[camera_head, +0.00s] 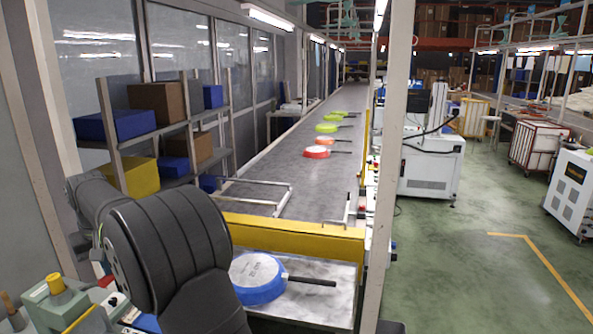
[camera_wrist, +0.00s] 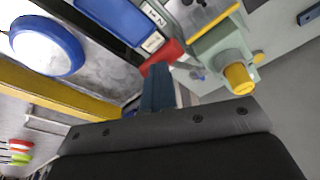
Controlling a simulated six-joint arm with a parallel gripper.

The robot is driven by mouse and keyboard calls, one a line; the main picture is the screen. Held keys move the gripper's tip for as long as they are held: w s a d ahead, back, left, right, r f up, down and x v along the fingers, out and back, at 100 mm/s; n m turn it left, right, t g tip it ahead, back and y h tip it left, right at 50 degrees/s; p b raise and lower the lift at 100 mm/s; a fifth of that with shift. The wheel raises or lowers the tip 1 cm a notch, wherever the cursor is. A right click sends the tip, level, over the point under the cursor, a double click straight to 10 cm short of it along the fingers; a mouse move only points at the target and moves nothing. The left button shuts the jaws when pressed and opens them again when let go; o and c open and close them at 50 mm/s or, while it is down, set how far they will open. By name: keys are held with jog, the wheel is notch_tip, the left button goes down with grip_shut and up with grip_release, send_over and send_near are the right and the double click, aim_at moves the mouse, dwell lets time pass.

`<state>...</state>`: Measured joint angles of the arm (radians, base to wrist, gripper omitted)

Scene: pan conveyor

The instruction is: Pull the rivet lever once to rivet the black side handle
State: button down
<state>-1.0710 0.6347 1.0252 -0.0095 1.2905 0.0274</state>
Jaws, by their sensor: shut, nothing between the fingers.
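In the head view a blue pan (camera_head: 258,274) lies bottom up at the near end of the conveyor, its black side handle (camera_head: 312,281) pointing right. The blue pan is also at the upper left in the wrist view (camera_wrist: 47,46). The grey-green rivet machine (camera_head: 62,303) with a yellow knob stands at the lower left; it shows at the upper right in the wrist view (camera_wrist: 215,42). My gripper (camera_wrist: 160,72) is shut and empty, its fingertips close to a red part (camera_wrist: 163,56) by the machine. I cannot tell if they touch, or which part is the lever.
A yellow crossbar (camera_head: 295,238) spans the conveyor behind the blue pan. Several coloured pans, with a red one (camera_head: 316,152) nearest, lie farther up the belt (camera_head: 268,172). A shelf with boxes (camera_head: 115,124) stands on the left.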

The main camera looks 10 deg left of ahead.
jog(key=shift+s+a+f, duration=0.1)
jog(key=shift+a+f, duration=0.15)
jog(key=shift+f, duration=0.45)
jog(key=shift+a+f, duration=0.3)
jog(key=shift+f, duration=0.15)
jog(key=shift+d+f, duration=0.1)
jog(key=shift+d, duration=0.1)
jog(key=f, duration=0.1)
jog(key=d+f, duration=0.1)
jog(key=f, duration=0.1)
jog(key=d+f, duration=0.1)
jog(key=f, duration=0.1)
jog(key=shift+d, duration=0.2)
